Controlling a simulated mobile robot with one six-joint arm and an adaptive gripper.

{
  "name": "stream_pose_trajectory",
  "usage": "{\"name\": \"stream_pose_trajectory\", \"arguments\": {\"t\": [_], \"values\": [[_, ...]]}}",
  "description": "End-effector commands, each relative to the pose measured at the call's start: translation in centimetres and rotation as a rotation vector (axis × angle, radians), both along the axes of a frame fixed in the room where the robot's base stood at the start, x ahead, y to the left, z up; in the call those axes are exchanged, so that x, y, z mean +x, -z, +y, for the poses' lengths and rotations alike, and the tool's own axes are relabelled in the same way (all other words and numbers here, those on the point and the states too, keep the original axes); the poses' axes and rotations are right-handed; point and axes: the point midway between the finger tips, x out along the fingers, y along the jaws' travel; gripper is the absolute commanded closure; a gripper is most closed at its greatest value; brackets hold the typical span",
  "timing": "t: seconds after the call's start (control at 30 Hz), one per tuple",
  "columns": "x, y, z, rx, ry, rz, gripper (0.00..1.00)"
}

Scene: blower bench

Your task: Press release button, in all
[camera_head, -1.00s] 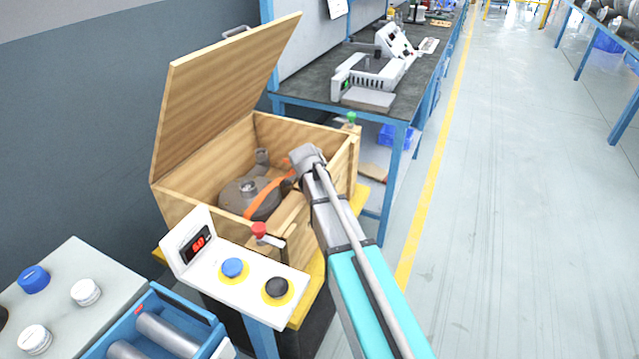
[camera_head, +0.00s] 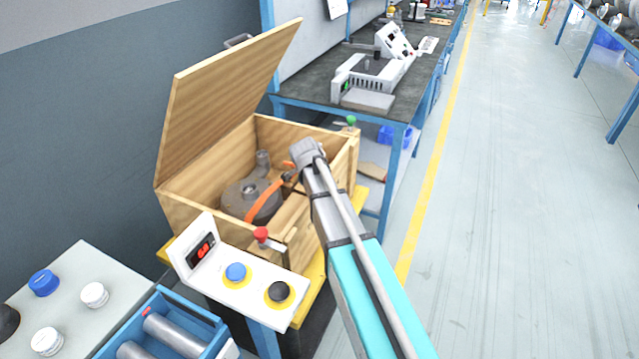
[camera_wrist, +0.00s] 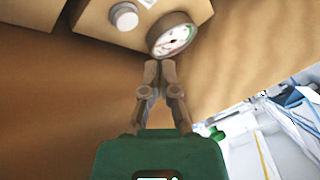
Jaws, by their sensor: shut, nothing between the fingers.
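In the wrist view a pale round button (camera_wrist: 125,17) sits on a wooden block at the top. A round gauge (camera_wrist: 173,35) with a white dial is just right of it. My gripper (camera_wrist: 160,66) is shut and empty, its tips just below the gauge and apart from the button. In the head view a control panel (camera_head: 208,280) at the box's front carries a blue button (camera_head: 236,272), a black button (camera_head: 279,291) and a red display (camera_head: 202,248). Which button is the release button I cannot tell. My wrist hides most of the gripper there.
The wooden box (camera_head: 210,222) has its lid (camera_head: 225,90) raised and holds a grey-brown blower (camera_head: 247,202) with an orange band. A red knob (camera_head: 261,234) and a green knob (camera_head: 351,121) stand at its edges. A blue bin (camera_head: 165,328) is at front left.

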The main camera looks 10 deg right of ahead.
Motion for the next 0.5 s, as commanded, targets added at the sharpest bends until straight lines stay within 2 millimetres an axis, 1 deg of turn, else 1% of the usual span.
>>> {"name": "stream_pose_trajectory", "arguments": {"t": [0.03, 0.2, 0.5], "values": [[0.0, -0.74, 0.0, 0.0, 0.0, 0.0, 1.0], [-0.01, -1.52, 0.0, 0.0, 0.0, 0.0, 1.0], [0.0, -1.5, -0.01, 0.0, 0.0, 0.0, 1.0]]}}
